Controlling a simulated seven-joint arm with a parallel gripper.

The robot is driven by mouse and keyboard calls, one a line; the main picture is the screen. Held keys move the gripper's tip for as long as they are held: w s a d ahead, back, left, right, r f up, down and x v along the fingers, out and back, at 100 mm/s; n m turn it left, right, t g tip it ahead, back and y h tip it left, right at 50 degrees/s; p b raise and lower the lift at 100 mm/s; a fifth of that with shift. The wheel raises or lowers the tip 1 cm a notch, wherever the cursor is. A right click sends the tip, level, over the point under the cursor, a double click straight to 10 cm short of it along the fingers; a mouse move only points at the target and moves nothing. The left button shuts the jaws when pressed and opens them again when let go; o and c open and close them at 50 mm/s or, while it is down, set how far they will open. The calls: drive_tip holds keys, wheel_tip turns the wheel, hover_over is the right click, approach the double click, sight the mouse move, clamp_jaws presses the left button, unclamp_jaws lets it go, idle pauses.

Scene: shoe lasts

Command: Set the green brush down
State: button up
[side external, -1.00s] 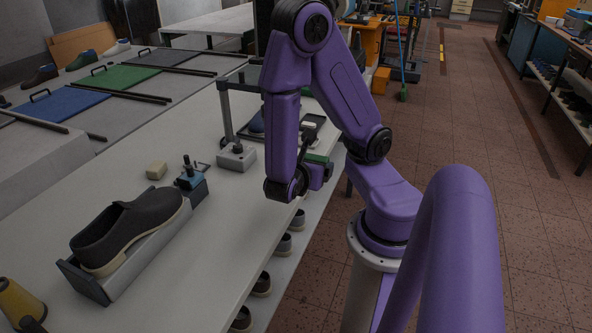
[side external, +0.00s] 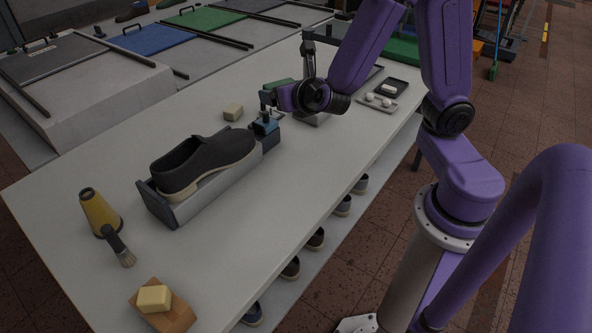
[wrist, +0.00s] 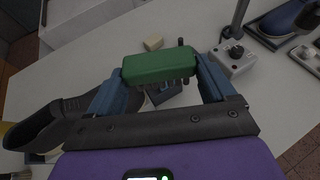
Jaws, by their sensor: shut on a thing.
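The green brush (wrist: 160,67) is held crosswise between the two blue fingers of my gripper (wrist: 160,78) in the wrist view. My gripper is shut on it. In the side view the green brush (side external: 277,86) shows partly at the tip of my gripper (side external: 282,97), over the white table (side external: 290,180). It appears to be above the table, near the blue clamp end (side external: 265,130) of the shoe stand; the exact height cannot be told. The brush's underside is hidden.
A black shoe (side external: 205,160) sits on the grey stand (side external: 205,195). A beige block (side external: 233,112) lies close by. A grey box with a post (side external: 313,118) stands behind my gripper. A yellow cone (side external: 98,210) and small brush (side external: 122,252) are front left. Bare table lies right of the stand.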

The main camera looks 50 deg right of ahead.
sight(270, 84)
drive_tip(key=shift+w+a+r+n+y, duration=0.7)
drive_tip(key=shift+w+a+r+y, duration=0.1)
drive_tip(key=shift+w+r, duration=0.15)
drive_tip(key=shift+s+t, duration=0.1)
drive_tip(key=shift+t, duration=0.2)
drive_tip(key=shift+d+f, duration=0.1)
drive_tip(key=shift+d, duration=0.05)
drive_tip(key=shift+s+d+f, duration=0.15)
drive_tip(key=shift+s+f, duration=0.1)
drive_tip(key=shift+f, duration=0.05)
drive_tip(key=s+d+f+m+g+h, duration=0.2)
drive_tip(key=s+d+m+g+h, duration=0.1)
drive_tip(key=s, duration=0.4)
drive_tip(key=s+d+f+m+g+h, duration=0.3)
drive_tip(key=s+d+m+g, duration=0.1)
drive_tip(key=s, duration=0.4)
drive_tip(key=s+d+f+m+g+h, duration=0.2)
drive_tip(key=s+d+m+g+h, duration=0.1)
drive_tip(key=s+m+g, duration=0.2)
drive_tip(key=s+m, duration=0.2)
drive_tip(key=s, duration=0.1)
drive_tip(key=shift+s+d+f+g+h, duration=0.2)
drive_tip(key=shift+d+f+g+h, duration=0.1)
drive_tip(key=shift+d, duration=0.1)
